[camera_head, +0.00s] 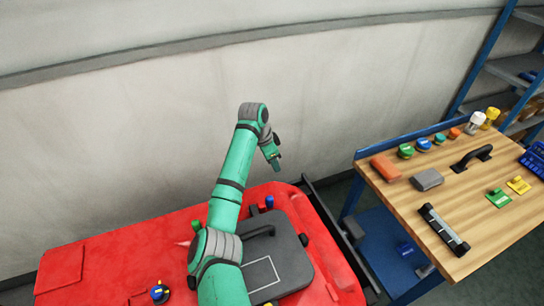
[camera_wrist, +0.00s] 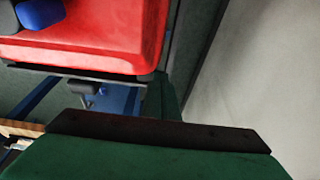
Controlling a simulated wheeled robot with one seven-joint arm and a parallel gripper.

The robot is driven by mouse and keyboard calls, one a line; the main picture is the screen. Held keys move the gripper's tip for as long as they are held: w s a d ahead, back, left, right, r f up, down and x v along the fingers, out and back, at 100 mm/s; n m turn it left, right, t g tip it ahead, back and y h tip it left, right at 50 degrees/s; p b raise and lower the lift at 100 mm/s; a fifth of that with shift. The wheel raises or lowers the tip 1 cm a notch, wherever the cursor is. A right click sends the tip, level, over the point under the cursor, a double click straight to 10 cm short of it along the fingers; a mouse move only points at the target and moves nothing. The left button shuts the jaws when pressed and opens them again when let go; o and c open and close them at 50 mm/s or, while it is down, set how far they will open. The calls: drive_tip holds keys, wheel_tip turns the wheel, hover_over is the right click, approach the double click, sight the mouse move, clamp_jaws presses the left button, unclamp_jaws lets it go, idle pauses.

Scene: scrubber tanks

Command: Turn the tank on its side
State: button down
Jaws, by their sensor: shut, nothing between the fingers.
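A large red tank body (camera_head: 110,262) fills the lower left of the head view, broad face up. A dark grey lid (camera_head: 290,262) with a black handle (camera_head: 258,231) lies on it. A blue cap (camera_head: 269,202) stands near its far edge. My gripper (camera_head: 277,163) is shut and empty, raised in front of the wall beyond that edge, apart from the tank. In the wrist view the red body (camera_wrist: 100,38) shows at top left with a blue part (camera_wrist: 40,12). My gripper's green and dark end (camera_wrist: 160,128) fills the bottom there. The tank's underside is hidden.
A wooden workbench (camera_head: 470,235) at right holds an orange block (camera_head: 385,168), a grey block (camera_head: 427,179), a black handle (camera_head: 471,158), a black bar (camera_head: 443,230) and several coloured caps. A blue shelf rack (camera_head: 510,70) stands behind it. A pale wall (camera_head: 110,130) runs along the back.

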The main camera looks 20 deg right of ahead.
sight(275, 176)
drive_tip(key=shift+f, duration=1.45)
